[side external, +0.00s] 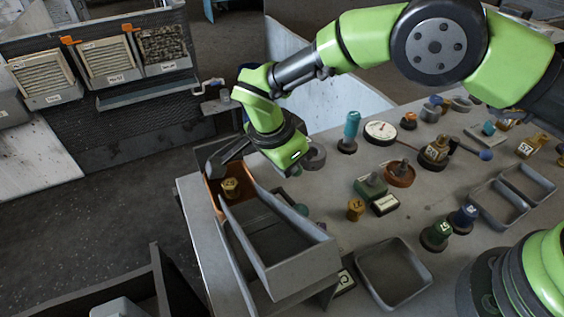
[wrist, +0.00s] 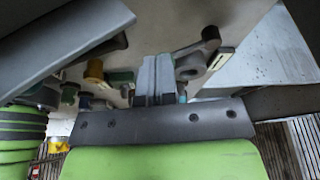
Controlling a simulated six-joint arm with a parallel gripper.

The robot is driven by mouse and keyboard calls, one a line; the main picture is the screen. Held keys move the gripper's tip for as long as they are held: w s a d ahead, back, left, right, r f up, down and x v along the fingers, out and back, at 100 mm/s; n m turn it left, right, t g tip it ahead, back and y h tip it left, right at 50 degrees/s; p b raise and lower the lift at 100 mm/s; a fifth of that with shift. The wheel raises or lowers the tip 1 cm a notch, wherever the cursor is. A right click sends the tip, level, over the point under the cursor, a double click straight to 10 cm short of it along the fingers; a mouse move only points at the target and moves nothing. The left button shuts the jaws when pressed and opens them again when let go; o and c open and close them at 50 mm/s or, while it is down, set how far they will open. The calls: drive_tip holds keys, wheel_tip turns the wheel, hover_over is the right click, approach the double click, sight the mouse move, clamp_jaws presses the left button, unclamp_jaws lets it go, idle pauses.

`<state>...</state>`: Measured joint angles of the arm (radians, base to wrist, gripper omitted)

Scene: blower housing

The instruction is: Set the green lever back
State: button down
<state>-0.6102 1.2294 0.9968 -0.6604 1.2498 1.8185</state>
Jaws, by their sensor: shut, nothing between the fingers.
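A green part (side external: 371,186) stands on a dark base in the middle of the table in the side view. It may be the lever, but its handle is too small to make out. A green shape also shows in the wrist view (wrist: 121,78), left of my fingers. My gripper (wrist: 156,62) is shut and empty, its two grey fingers together. In the side view my wrist hangs over the table's back left edge, beside the grey bin, and my fingertips are mostly hidden. A grey part with a round hole (wrist: 190,66) shows close to the right of my fingers.
A long grey bin (side external: 285,268) with an orange end stands at the table's left edge; a brass part (side external: 230,188) sits in it. A dial gauge (side external: 381,132), a brass piece (side external: 356,209) and several knobs crowd the table. An open tray (side external: 426,280) lies in front.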

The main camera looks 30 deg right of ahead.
sight(302, 170)
drive_tip(key=shift+s+d+n+t, duration=0.1)
drive_tip(key=shift+d+n+t, duration=0.2)
drive_tip(key=shift+d+n, duration=0.5)
drive_tip(key=shift+n, duration=0.5)
drive_tip(key=shift+d+n, duration=0.2)
drive_tip(key=shift+n, duration=0.1)
drive_tip(key=shift+d+f, duration=0.1)
drive_tip(key=shift+d, duration=0.4)
idle(2.6)
idle(0.6)
